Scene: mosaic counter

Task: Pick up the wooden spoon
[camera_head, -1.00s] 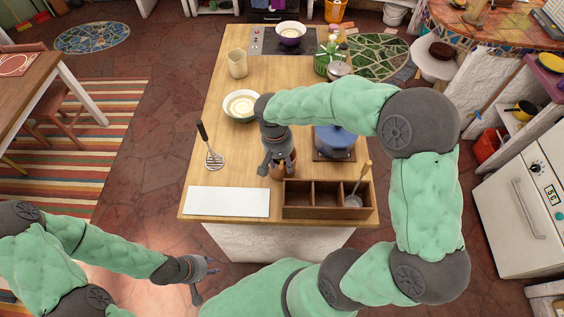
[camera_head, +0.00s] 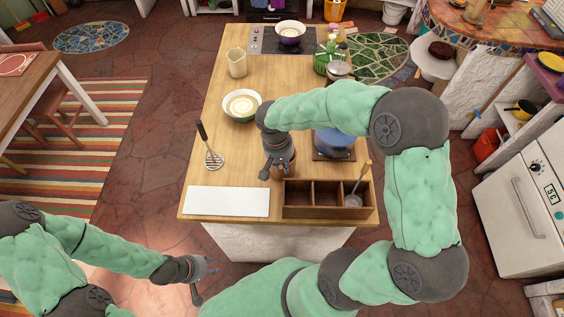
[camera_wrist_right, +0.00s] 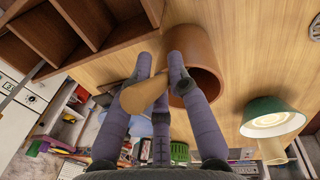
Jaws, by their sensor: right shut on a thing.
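The wooden spoon (camera_wrist_right: 143,96) shows in the right wrist view as a tan, rounded head between the purple fingers of my right gripper (camera_wrist_right: 160,72). The gripper is shut on it. The spoon's other end is hidden by the fingers. A brown cylindrical crock (camera_wrist_right: 198,52) is right beside the fingers; I cannot tell whether the spoon is still partly inside it. In the head view my right gripper (camera_head: 277,166) is over the crock, and the spoon cannot be made out. My left gripper (camera_head: 204,281) is open and empty, off the counter's front left.
A wooden divided box (camera_head: 298,212) stands in front of the crock, with a ladle (camera_head: 354,196) in its right compartment. A blue pot (camera_head: 334,142) is to the right.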

